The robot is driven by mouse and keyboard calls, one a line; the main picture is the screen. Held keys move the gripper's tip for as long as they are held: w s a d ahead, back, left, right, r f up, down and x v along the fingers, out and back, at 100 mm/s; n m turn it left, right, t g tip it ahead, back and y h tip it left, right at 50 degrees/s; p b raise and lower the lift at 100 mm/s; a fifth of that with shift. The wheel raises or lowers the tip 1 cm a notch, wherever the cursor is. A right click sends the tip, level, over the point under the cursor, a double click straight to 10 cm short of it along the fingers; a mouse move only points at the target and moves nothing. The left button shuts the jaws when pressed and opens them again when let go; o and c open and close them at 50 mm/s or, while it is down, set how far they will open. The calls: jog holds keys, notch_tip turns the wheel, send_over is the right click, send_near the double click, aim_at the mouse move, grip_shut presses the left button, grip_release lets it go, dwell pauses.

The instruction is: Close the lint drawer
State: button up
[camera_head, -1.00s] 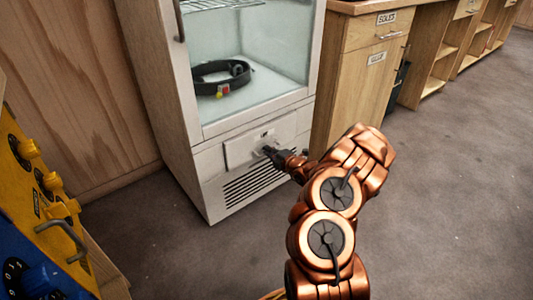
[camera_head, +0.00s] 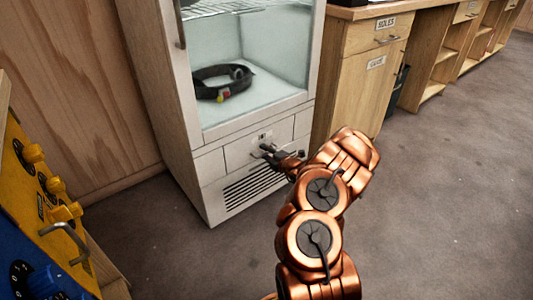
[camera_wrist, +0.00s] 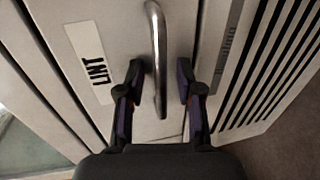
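The lint drawer (camera_head: 240,154) is a pale panel in the lower front of the white glass-fronted cabinet. Its face looks about level with the panels around it; a small leftover gap cannot be ruled out. In the wrist view its face carries a LINT label (camera_wrist: 91,62) and a metal bar handle (camera_wrist: 157,45). My gripper (camera_head: 266,151) is at the drawer front. In the wrist view my gripper (camera_wrist: 158,95) is open, with one dark finger on each side of the handle and gaps visible between them. The fingertips are close to the drawer face; contact cannot be told.
A slotted vent (camera_head: 255,185) lies below the drawer. Behind the cabinet's glass sits a dark strap-like ring (camera_head: 222,88). Wooden drawers (camera_head: 375,60) stand to the right. A yellow and blue panel with knobs (camera_head: 45,205) is at the left. The grey floor (camera_head: 440,190) is clear at right.

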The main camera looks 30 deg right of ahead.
jog(key=v, duration=1.2)
dwell(0.6)
